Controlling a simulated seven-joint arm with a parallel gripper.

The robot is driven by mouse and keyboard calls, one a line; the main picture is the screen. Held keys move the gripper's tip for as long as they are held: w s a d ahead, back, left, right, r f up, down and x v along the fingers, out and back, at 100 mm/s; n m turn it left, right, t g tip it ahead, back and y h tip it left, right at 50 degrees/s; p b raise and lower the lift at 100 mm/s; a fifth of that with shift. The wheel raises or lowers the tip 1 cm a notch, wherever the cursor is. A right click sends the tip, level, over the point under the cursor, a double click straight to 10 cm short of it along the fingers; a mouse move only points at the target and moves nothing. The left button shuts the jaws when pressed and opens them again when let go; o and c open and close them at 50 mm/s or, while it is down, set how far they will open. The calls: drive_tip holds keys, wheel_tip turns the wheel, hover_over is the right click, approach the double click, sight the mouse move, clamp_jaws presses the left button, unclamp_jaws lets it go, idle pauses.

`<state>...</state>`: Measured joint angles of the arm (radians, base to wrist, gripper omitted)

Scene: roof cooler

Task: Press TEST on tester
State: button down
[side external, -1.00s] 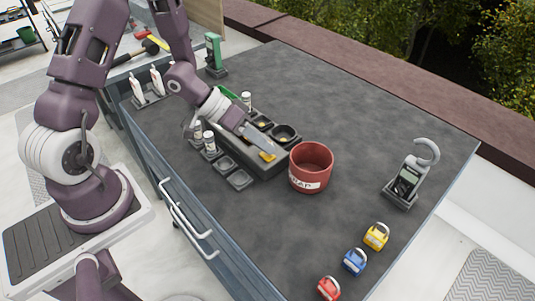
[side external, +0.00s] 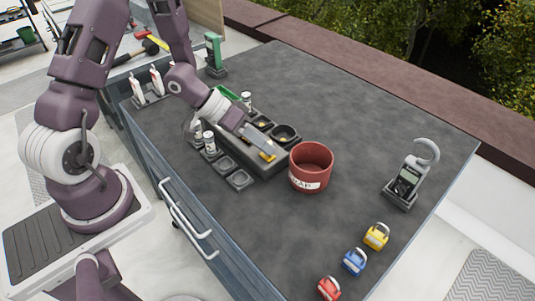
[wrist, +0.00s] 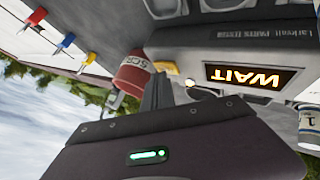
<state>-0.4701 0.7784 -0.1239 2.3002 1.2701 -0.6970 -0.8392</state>
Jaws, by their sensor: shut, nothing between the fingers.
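No TEST lettering is readable. My gripper (wrist: 157,90) is shut and empty, its tips close by the yellow piece (side external: 267,156). I cannot tell whether they touch it.
A red scrap bucket (side external: 311,168) stands just right of the tester. Small trays (side external: 240,180) and white bottles (side external: 209,142) stand along its near side. A clamp meter (side external: 405,183) and several coloured padlocks (side external: 355,262) are farther right.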

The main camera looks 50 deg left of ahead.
sight(263, 155)
drive_tip(key=shift+r, duration=0.55)
drive_tip(key=shift+r, duration=0.1)
drive_tip(key=shift+r, duration=2.45)
